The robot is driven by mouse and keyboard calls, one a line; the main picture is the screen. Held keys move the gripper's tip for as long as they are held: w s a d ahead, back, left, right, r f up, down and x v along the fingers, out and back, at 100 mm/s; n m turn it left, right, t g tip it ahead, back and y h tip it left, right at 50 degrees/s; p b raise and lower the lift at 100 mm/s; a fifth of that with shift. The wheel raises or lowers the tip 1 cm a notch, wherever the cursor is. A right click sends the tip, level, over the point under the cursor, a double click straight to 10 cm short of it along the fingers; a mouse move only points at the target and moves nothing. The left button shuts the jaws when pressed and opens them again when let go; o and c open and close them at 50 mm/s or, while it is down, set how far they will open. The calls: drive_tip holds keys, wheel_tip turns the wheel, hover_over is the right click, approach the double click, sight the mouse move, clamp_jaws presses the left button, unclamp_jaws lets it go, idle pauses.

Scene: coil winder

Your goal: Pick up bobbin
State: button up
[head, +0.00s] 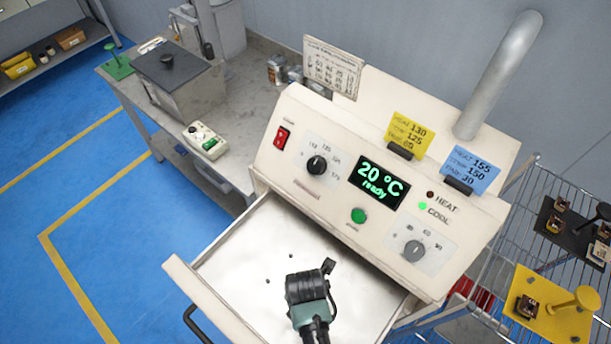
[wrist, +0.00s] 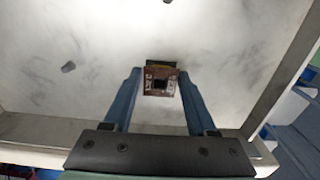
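The bobbin (wrist: 160,82) shows in the wrist view as a small brown, square-faced piece with a dark square hole and pale marks; a dark part shows behind it. My gripper (wrist: 160,72) has its two blue fingers on either side of the bobbin, very near its sides. I cannot tell whether they touch it. In the head view my gripper (head: 312,299) is over the open drawer (head: 233,268). It hides its fingertips and the bobbin there.
Small dark bits lie on the drawer floor; one shows in the wrist view (wrist: 68,67). The drawer walls surround my gripper. The oven panel (head: 350,185) rises behind it. A wire rack (head: 490,235) with bobbins on trays stands at right, a workbench (head: 240,110) at left.

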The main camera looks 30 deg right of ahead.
clamp_jaws()
wheel_tip(320, 180, up, 10)
idle(0.7)
